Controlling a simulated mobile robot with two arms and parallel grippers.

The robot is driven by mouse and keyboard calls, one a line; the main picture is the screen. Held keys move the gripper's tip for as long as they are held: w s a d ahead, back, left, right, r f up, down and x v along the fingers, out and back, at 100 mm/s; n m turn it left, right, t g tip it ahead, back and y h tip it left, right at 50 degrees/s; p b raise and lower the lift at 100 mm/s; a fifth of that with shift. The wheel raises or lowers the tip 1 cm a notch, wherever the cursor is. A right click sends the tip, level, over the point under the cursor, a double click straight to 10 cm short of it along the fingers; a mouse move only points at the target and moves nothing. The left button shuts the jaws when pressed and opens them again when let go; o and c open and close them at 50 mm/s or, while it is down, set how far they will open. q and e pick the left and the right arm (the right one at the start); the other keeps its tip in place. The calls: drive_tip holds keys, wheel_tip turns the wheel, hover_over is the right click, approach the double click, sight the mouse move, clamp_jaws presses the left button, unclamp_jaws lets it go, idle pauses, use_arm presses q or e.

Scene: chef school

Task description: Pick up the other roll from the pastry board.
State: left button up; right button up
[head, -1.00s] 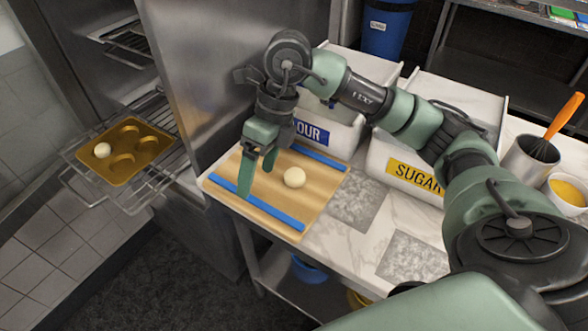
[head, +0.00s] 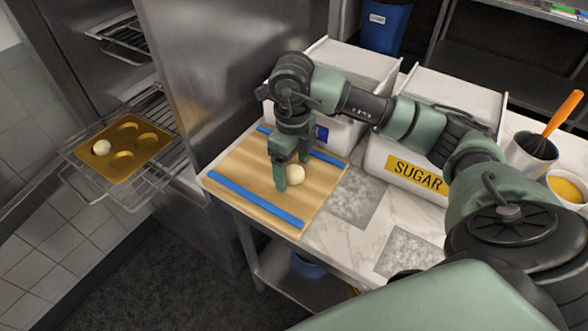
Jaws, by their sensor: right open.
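The roll (head: 297,176), a pale round ball of dough, sits on the wooden pastry board (head: 237,165) between two blue strips. My right gripper (head: 292,177) points down over the board, open, with its fingers at the roll. One finger stands in front of the roll's left side and hides part of it. I cannot tell whether the fingers touch it. Another roll (head: 102,147) lies in one hollow of the golden baking mould (head: 122,171) at the left. My left gripper is not in view.
The mould rests on a wire rack (head: 160,180) pulled out of a steel cabinet. The flour bin (head: 345,135) and sugar bin (head: 380,160) stand behind the board. A steel cup with an orange-handled whisk (head: 562,112) and a yellow-filled bowl (head: 568,188) are at the right.

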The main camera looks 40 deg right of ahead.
drive_tip(key=c, duration=1.5)
drive_tip(key=shift+o, duration=0.2)
drive_tip(key=shift+r, duration=0.1)
